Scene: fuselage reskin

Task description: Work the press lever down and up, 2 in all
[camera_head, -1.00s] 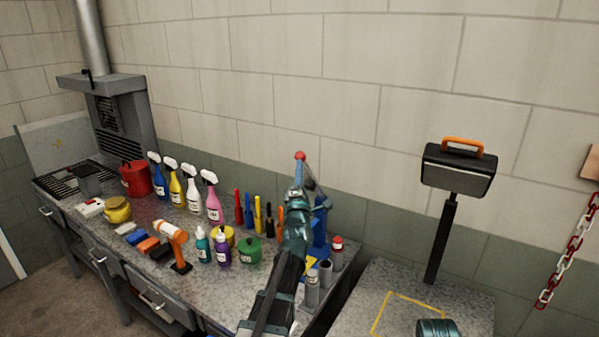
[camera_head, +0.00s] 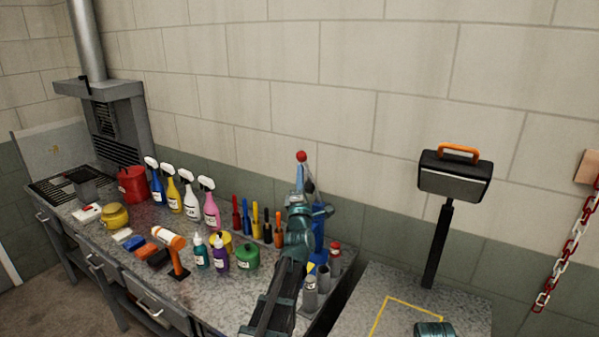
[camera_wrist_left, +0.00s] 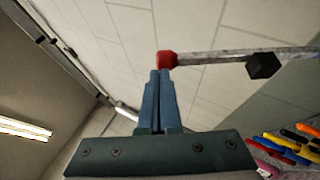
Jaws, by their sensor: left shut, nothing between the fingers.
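The press lever ends in a red knob (camera_head: 301,156), raised at the top of the blue press (camera_head: 319,235) at the right end of the bench. In the left wrist view the red knob (camera_wrist_left: 167,60) is at the tips of my blue fingers, with the pale lever rod (camera_wrist_left: 215,57) running off to the right. My left gripper (camera_head: 300,170) is shut with nothing between its fingers, just below the knob. I cannot tell whether the tips touch it. My left forearm and wrist hide much of the press. My right gripper is not in view.
Spray bottles (camera_head: 190,200), markers and small jars crowd the bench left of the press. Grey canisters (camera_head: 310,293) stand close in front of it. A black box with an orange handle (camera_head: 455,175) stands on a post at the right. A chain (camera_head: 570,250) hangs at far right.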

